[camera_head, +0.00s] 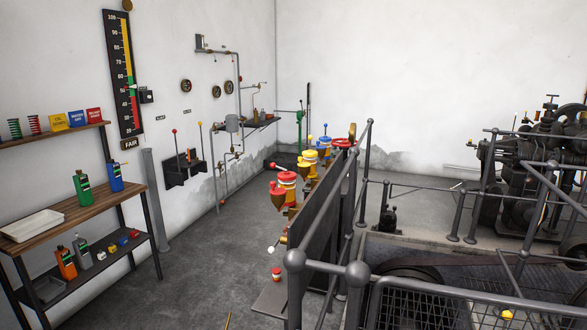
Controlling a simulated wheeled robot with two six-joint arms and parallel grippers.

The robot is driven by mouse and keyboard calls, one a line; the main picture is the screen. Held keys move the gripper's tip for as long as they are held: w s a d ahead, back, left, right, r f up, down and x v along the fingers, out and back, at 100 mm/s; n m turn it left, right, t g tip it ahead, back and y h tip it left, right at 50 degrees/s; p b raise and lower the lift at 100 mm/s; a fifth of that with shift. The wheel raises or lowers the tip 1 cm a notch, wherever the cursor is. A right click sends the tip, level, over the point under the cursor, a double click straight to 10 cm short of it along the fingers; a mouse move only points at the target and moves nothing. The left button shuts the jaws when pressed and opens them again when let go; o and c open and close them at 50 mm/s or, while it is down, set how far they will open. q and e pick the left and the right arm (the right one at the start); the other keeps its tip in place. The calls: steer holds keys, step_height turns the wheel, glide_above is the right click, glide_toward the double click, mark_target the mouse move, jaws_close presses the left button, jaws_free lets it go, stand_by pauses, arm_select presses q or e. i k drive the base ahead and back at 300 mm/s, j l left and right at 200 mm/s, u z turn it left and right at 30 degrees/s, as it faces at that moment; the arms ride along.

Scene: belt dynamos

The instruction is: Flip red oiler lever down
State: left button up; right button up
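The red oiler (287,181) sits on the near end of a dark upright panel, in the middle of the view. It has a red body with a pale band and a red funnel (277,196) at its front left. A short lever with a red knob (272,166) sticks out to the left from its top, close to level. A yellow oiler (308,160) and a blue-and-yellow oiler (324,145) stand behind it; the blue one's lever (325,127) points up. Neither of my grippers is in view.
A grey railing (320,222) with ball joints runs along the panel's right side. A small red-and-white jar (276,274) stands on a low ledge. A wooden shelf (85,205) with bottles and a tray is at the left. The floor (190,265) between them is clear.

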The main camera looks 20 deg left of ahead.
mark_target(273, 165)
steer(key=j+z, duration=0.65)
steer(key=z, duration=0.15)
steer(key=j+z, duration=0.35)
